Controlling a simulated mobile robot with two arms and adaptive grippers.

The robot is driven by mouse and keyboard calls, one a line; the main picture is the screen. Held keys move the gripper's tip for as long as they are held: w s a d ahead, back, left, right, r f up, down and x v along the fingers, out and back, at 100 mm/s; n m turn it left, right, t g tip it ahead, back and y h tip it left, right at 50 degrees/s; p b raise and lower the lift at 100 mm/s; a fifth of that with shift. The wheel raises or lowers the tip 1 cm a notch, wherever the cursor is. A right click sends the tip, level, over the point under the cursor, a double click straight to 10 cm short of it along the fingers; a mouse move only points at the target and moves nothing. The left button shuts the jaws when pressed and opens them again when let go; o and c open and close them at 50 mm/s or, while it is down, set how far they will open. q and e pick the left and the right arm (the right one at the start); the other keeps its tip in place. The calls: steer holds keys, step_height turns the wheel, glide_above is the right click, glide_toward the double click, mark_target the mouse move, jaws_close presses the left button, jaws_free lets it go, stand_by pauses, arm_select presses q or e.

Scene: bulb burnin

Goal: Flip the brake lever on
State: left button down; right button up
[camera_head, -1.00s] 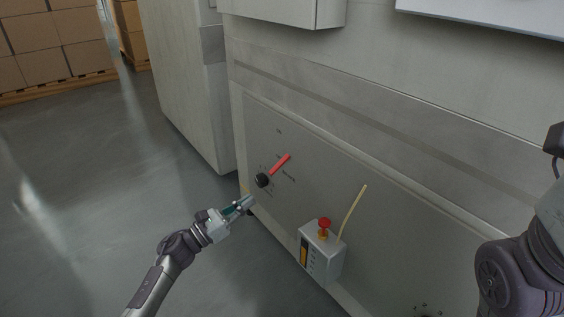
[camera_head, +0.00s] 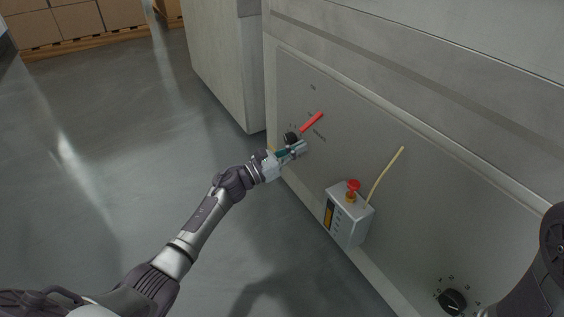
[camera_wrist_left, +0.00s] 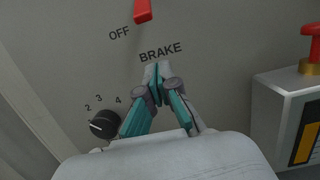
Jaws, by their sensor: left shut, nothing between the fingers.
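The red brake lever (camera_head: 312,122) is on the grey panel in the head view, slanting up to the right. In the left wrist view, the end of the red lever (camera_wrist_left: 143,10) shows at the top edge, beside the word OFF and above the BRAKE label; the rest of it is cut off. My left gripper (camera_head: 302,147) is shut and empty, just below the lever in the head view. In the wrist view its fingertips (camera_wrist_left: 157,72) meet just under the BRAKE label, apart from the lever. My right gripper is not in view; part of my right arm shows at the right edge.
A black knob (camera_wrist_left: 104,124) with numbers sits left of my left gripper. A grey box (camera_head: 348,216) with a red button (camera_head: 353,185) and a yellow rod (camera_head: 384,176) stand to the right. Another black knob (camera_head: 453,301) is low on the panel. Open floor lies left.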

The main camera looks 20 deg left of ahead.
mark_target(311, 122)
arm_select(q)
steer(key=shift+b+x, duration=0.3)
steer(key=shift+x, duration=0.7)
steer(key=shift+s+a+r, duration=0.25)
steer(key=shift+s+r, duration=0.05)
steer(key=shift+r, duration=0.25)
steer(key=shift+s+a+r, duration=0.25)
steer(key=shift+s+r, duration=0.05)
steer(key=shift+r, duration=0.3)
steer(key=shift+s+a+r, duration=0.25)
steer(key=shift+s+r, duration=0.1)
steer(key=shift+r, duration=0.2)
